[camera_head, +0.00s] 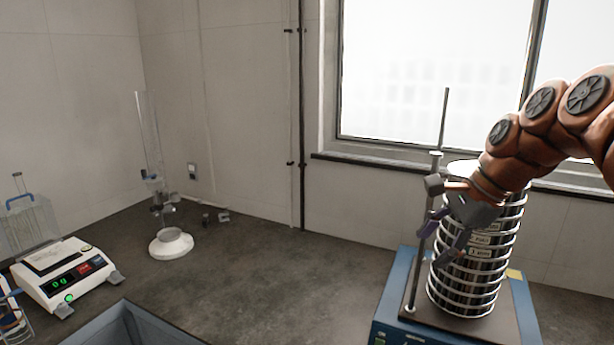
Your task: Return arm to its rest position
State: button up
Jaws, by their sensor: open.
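My arm comes in from the right edge in the head view, with its orange-brown links bent down to the left. My gripper (450,236) is open, in front of the upper left part of the sieve stack (476,265). It hides part of the stack and of the rod beside it. I cannot tell whether it touches either. The stack of several silver sieves stands upright on the blue shaker base (388,318).
A white balance (66,272) showing green digits stands at left, with a blue-handled clear container (27,222) behind it. A tall glass tube stand with a white base (171,245) is near the back wall. A blue-grey tray (128,312) lies at the front. The middle counter (280,280) is clear.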

jog(key=s+a+f+n+g+h, duration=0.2)
jog(key=s+f+n, duration=0.5)
jog(key=s+f, duration=0.3)
jog(key=s+a+f+n+g+h, duration=0.2)
jog(key=s+f+n, duration=0.6)
jog(key=s, duration=1.1)
notch_tip(320, 180, down, 4)
jog(key=shift+s+a+r+n+g+b, duration=0.15)
jog(key=shift+a+r+n+g+b, duration=0.1)
jog(key=shift+n+g+b, duration=0.1)
jog(key=shift+c, duration=0.3)
